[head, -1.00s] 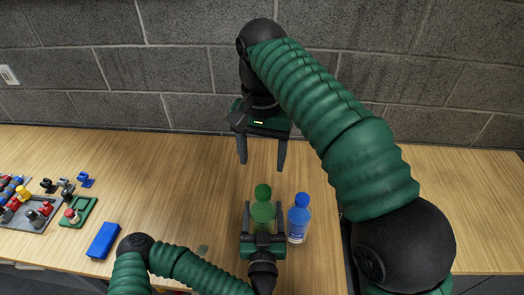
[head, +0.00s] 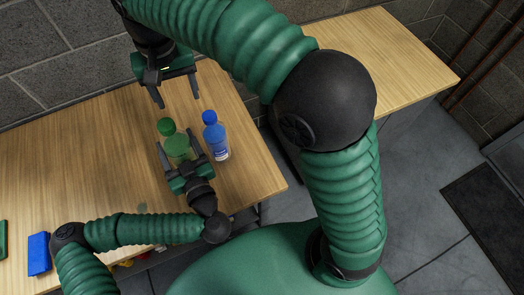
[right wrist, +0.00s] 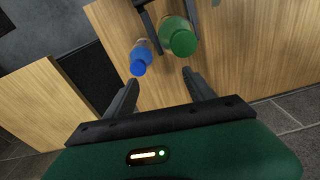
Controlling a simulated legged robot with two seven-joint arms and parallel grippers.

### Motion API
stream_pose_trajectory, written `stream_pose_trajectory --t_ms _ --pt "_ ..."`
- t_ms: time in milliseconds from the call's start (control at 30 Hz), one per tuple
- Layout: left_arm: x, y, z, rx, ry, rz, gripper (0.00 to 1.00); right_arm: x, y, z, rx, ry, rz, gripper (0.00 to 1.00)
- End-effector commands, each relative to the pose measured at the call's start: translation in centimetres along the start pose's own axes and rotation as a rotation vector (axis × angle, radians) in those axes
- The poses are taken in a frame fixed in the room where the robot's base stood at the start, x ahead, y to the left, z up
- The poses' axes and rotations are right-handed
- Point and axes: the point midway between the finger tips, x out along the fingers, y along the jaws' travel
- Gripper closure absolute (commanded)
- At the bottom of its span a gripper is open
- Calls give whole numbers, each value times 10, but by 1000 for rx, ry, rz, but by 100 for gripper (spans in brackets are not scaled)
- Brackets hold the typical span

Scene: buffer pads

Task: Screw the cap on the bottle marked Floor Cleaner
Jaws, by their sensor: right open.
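A green bottle (head: 177,146) with a green cap (head: 166,126) on top stands near the table's front edge. A blue bottle (head: 215,140) with a blue cap (head: 209,117) stands just right of it. Any label wording is too small to read. My left gripper (head: 179,142) has its fingers around the green bottle and appears shut on it. My right gripper (head: 179,101) is open and empty above the green cap, fingers pointing down. In the right wrist view the green cap (right wrist: 183,43) and blue cap (right wrist: 138,68) lie beyond the open fingertips (right wrist: 160,77).
The wooden table (head: 90,150) is clear left of the bottles. A blue block (head: 39,253) lies at the front left. A second wooden surface (head: 385,55) is at the back right, past a gap. A block wall (head: 60,45) runs behind. A dark mat (head: 490,215) lies on the floor.

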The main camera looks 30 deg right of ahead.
Motion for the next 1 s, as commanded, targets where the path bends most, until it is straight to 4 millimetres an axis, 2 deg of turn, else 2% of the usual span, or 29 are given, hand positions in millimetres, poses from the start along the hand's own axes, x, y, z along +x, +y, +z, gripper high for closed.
stream_pose_trajectory --t_ms 33,167,300,400,500,600,700,1000 --pt "0 0 -1 -2 3 0 100 18 18 3 -12 11 0 37" --pt "0 0 -2 -2 3 0 100 66 62 20 -59 52 -9 37" --pt "0 0 -2 -2 3 0 100 116 109 59 -100 83 -13 37" --pt "0 0 -2 -2 3 0 100 144 138 94 -122 102 -12 37" --pt "0 0 -1 -2 3 0 100 163 158 124 -140 119 -9 37" --pt "1 0 -1 -2 3 0 100 173 168 143 -153 130 -6 37" --pt "1 0 -1 -2 2 0 100 178 173 151 -157 135 -4 37" --pt "1 0 -2 -4 5 0 100 178 173 152 -158 135 -4 37"
